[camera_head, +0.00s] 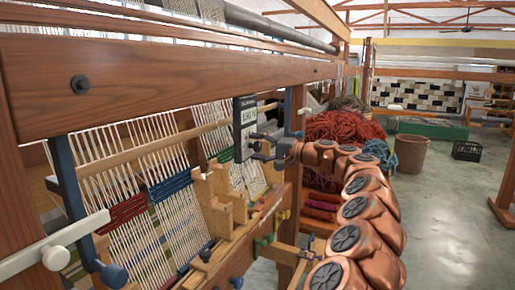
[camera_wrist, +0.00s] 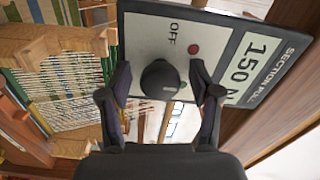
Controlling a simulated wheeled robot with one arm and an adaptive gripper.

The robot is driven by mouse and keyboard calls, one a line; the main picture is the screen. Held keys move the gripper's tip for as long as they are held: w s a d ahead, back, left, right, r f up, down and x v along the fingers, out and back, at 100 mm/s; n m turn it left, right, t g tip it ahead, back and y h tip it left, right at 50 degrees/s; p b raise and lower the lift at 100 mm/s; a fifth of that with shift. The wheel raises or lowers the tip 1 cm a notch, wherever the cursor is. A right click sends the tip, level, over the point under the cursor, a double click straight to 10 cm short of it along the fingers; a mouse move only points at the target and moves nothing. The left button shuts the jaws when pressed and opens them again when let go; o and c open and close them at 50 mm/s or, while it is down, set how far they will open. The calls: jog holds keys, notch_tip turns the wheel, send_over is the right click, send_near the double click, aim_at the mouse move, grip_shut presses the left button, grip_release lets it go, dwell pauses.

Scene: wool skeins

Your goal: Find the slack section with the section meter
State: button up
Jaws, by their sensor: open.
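The section meter (camera_head: 236,140) is a dark panel with a pale display, fixed at the loom's right post. In the wrist view the meter (camera_wrist: 262,65) is large, labelled SECTION PULL, with "150" and a partly cut-off unit, a red dot and the word OFF. My gripper (camera_head: 264,147) is at the meter's face. In the wrist view my gripper (camera_wrist: 160,92) is open, one finger on each side of a dark round knob (camera_wrist: 160,78); I cannot tell if they touch it. The warp sections (camera_head: 150,230) stretch pale threads across the loom, with red, blue and green woven bands.
The loom's thick wooden beam (camera_head: 180,75) runs above the meter. Stepped wooden blocks (camera_head: 218,205) stand on the front rail. A white-handled lever (camera_head: 55,245) is at the lower left. Red wool (camera_head: 345,128) is piled behind my arm. Grey floor (camera_head: 450,210) is open at right.

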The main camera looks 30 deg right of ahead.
jog(key=v, duration=1.2)
dwell(0.5)
